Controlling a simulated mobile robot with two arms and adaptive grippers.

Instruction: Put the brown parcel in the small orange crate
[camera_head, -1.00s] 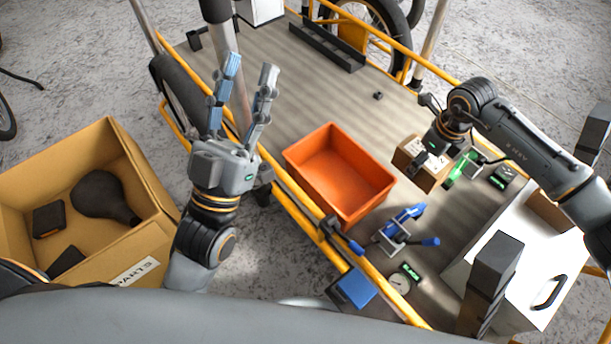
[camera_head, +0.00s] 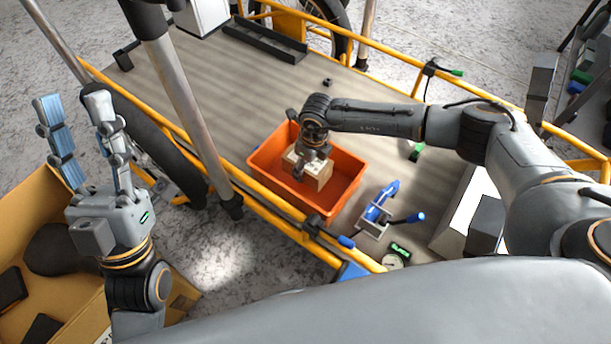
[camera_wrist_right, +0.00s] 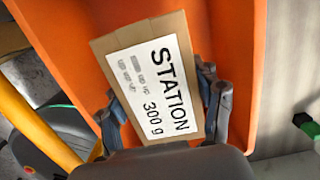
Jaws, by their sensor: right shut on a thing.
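The brown parcel (camera_head: 318,174) is a small box with a white label; in the right wrist view the parcel (camera_wrist_right: 153,75) reads "STATION 300 g". My right gripper (camera_head: 307,165) is shut on it, one finger on each side. It holds the parcel inside the outline of the small orange crate (camera_head: 335,204), within its walls; whether the parcel touches the floor cannot be told. The crate's orange wall (camera_wrist_right: 237,60) also shows around the parcel in the right wrist view. My left gripper (camera_head: 82,125) is open and empty at the left, away from the crate.
The crate stands on the cargo bed (camera_head: 230,95) with yellow rails (camera_head: 265,205). A blue clamp tool (camera_head: 382,205) and a dial gauge (camera_head: 392,261) lie right of it. A cardboard box (camera_head: 25,220) is at the far left. The bed behind the crate is mostly clear.

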